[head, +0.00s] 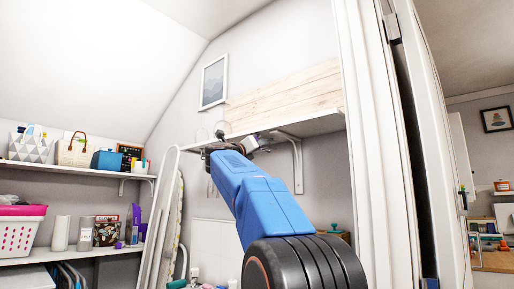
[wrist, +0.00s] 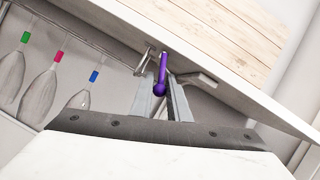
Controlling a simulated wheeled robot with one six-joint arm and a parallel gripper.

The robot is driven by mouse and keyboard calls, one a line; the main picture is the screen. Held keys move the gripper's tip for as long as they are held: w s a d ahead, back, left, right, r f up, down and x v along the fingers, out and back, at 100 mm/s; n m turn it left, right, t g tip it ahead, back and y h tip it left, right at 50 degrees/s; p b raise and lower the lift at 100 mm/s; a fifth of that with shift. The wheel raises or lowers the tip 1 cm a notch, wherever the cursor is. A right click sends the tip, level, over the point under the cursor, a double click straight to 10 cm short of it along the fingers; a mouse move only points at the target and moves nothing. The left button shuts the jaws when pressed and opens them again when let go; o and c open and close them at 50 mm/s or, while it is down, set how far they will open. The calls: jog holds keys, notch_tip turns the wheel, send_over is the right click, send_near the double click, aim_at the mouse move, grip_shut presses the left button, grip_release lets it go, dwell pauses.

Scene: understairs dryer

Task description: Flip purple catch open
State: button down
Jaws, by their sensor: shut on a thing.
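The purple catch (wrist: 161,74) hangs at the edge of a white board in the wrist view, with a rounded knob at its lower end. My gripper (wrist: 162,86) has its two grey fingers on either side of the catch and is shut on it. In the head view my blue arm reaches up to the white shelf under the pale wooden panel. There my gripper (head: 262,143) is small, and the catch cannot be made out clearly.
The pale wooden panel (head: 285,95) stands above the white shelf, which has a white bracket (head: 298,165). In the wrist view, grey items with green, pink and blue tags (wrist: 93,76) hang at left. Loaded shelves (head: 80,169) stand at left, a white door frame (head: 372,150) at right.

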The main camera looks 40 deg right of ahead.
jog(key=shift+s+r+n+t+y, duration=0.15)
jog(key=shift+s+n+t+y, duration=0.25)
jog(key=shift+n, duration=0.6)
jog(key=shift+s+r+n+t+y, duration=0.15)
jog(key=shift+n+t, duration=0.3)
jog(key=shift+n, duration=0.55)
jog(key=shift+s+r+n+t+y, duration=0.2)
jog(key=shift+n+t+y, duration=0.2)
jog(key=shift+n, duration=0.6)
jog(key=c, duration=1.7)
grip_release()
jog(key=v, duration=1.7)
jog(key=shift+s+a, duration=0.15)
